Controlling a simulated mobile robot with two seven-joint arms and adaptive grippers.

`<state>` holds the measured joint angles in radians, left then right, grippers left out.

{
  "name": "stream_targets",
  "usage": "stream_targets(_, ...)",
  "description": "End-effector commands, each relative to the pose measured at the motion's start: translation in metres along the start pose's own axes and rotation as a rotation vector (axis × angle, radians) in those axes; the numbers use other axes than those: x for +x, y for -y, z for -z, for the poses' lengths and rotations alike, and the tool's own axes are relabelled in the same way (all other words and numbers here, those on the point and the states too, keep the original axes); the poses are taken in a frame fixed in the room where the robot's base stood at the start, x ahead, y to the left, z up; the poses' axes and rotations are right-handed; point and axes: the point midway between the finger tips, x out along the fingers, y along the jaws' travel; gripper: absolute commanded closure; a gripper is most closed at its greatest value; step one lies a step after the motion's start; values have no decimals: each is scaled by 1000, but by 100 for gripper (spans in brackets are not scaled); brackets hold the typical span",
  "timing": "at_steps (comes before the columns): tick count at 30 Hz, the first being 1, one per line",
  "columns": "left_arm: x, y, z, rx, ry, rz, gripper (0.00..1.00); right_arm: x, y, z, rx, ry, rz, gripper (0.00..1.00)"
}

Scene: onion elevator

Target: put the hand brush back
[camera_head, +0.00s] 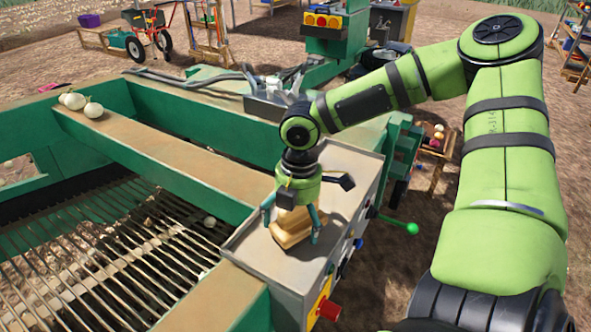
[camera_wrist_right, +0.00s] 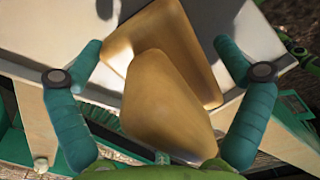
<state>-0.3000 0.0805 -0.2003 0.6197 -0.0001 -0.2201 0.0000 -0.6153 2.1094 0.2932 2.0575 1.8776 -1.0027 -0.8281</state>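The hand brush (camera_head: 289,236), a light wooden body with a raised handle, sits on the grey top of the control box (camera_head: 250,248). No bristles show. My right gripper (camera_head: 292,226) points down over it, with one green finger on each side. In the right wrist view the brush (camera_wrist_right: 165,105) lies between the two spread fingers of the gripper (camera_wrist_right: 158,50). A gap shows on the upper sides, so the gripper looks open around the handle and not closed on it. My left gripper is in neither view.
A green-knobbed lever (camera_head: 411,228) and a red button (camera_head: 330,311) stick out from the box's right side. Metal bars (camera_head: 90,260) of the machine lie to the left. Several onions (camera_head: 93,110) rest on the beam's far end. A small crate stand (camera_head: 437,150) is to the right.

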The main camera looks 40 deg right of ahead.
Motion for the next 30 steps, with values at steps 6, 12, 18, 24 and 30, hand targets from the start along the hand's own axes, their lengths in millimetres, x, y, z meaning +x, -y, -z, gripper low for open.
stream_targets(6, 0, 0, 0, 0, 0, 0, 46, -1, 0, 0, 0, 0, 0, 0)
stream_targets(12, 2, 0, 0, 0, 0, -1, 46, -16, -1, 0, 2, -1, -5, 0)
stream_targets(18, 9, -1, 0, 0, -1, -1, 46, -58, -2, 0, 2, -2, -9, 0)
stream_targets(24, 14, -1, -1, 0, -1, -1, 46, -98, -1, 0, 1, -1, -5, 0)
stream_targets(30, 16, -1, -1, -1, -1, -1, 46, -119, -1, 0, 0, 1, -2, 0)
